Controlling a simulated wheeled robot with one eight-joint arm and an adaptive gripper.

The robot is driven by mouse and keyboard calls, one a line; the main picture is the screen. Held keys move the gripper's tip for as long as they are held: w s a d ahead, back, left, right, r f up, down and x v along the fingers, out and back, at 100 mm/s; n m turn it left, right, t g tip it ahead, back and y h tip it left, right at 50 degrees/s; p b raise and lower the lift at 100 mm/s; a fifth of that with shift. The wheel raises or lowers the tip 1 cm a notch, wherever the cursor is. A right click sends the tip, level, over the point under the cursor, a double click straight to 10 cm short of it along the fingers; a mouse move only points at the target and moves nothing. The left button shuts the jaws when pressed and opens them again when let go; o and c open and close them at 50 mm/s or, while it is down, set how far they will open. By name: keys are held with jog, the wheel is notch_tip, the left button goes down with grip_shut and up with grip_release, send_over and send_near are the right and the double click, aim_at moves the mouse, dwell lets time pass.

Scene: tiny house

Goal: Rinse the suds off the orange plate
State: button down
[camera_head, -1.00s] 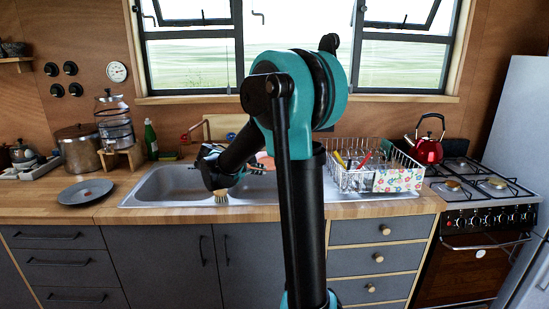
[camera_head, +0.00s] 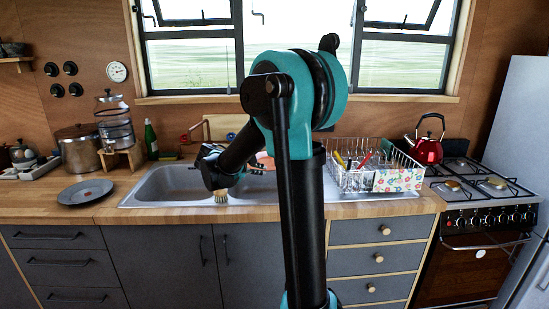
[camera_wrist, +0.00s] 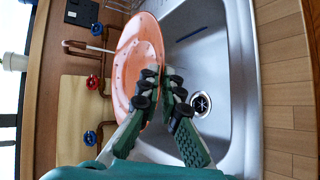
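The orange plate (camera_wrist: 135,62) stands on edge over the sink basin (camera_wrist: 215,130) in the wrist view, with small pale spots on its face. My gripper (camera_wrist: 161,84) has its two fingers on either side of the plate's rim, closed on it. In the head view a bit of the plate (camera_head: 265,160) shows behind my arm, beside my gripper (camera_head: 258,170). The tap (camera_wrist: 75,45) is next to the plate, and a thin pale line runs from its spout towards the plate; I cannot tell whether it is water. The tap has a red knob (camera_wrist: 93,81) and a blue knob (camera_wrist: 90,137).
A wire dish rack (camera_head: 350,180) stands right of the sink. A grey plate (camera_head: 86,192) lies on the left counter. A brush (camera_head: 221,197) is at the sink's front edge. A green bottle (camera_head: 150,141) and a pot (camera_head: 78,152) stand behind. A red kettle (camera_head: 427,150) is on the stove.

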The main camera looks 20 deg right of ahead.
jog(key=s+a+r, duration=0.3)
jog(key=r, duration=0.1)
jog(key=shift+s+a, duration=0.15)
jog(key=shift+s, duration=0.2)
dwell(0.7)
jog(key=shift+w+d+f, duration=1)
jog(key=shift+w+d, duration=0.1)
jog(key=shift+w, duration=0.15)
jog(key=shift+w+d+f, duration=1)
jog(key=shift+w+d, duration=0.1)
jog(key=shift+w, duration=0.15)
jog(key=shift+s+a, duration=0.1)
